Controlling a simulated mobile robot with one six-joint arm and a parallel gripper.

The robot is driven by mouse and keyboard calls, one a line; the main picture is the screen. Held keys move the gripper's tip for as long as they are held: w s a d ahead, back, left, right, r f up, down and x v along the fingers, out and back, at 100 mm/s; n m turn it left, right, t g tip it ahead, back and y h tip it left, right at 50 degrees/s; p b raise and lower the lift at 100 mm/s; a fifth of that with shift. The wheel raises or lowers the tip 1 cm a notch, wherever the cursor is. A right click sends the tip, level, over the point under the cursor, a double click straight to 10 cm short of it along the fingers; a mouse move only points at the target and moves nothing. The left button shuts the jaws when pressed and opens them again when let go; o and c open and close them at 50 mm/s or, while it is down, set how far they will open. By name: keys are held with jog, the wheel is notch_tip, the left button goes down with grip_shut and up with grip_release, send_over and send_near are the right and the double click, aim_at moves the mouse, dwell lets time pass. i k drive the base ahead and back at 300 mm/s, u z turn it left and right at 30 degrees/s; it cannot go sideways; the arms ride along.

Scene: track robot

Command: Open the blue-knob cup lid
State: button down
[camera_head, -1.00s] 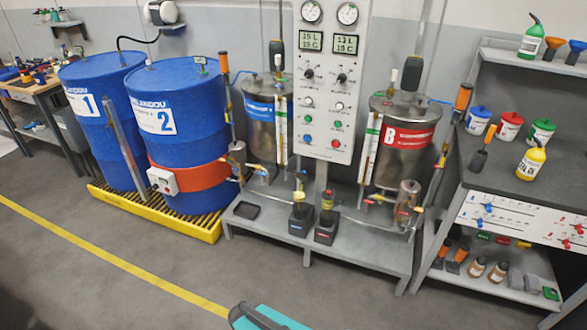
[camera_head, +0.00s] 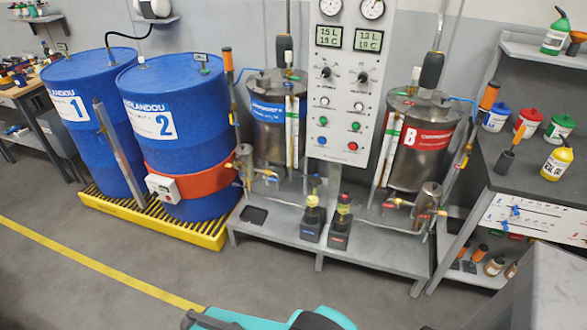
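The cup with the blue lid (camera_head: 497,109) stands on the grey bench at the right of the head view, left of a red-lidded cup. It is small in the picture; a white label shows on its side, and its lid appears to be on. My gripper is not in view. Teal and dark parts of my own body (camera_head: 268,320) show at the bottom edge.
Red-lidded (camera_head: 528,122) and green-lidded (camera_head: 560,126) cups stand beside it. A yellow bottle (camera_head: 557,162) and an orange-handled brush (camera_head: 509,150) are in front on the bench. Two steel tanks and blue drums (camera_head: 175,95) stand left. The floor in front is clear.

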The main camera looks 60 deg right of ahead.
aim_at(314, 180)
jog(key=i, duration=0.9)
jog(key=z, duration=0.15)
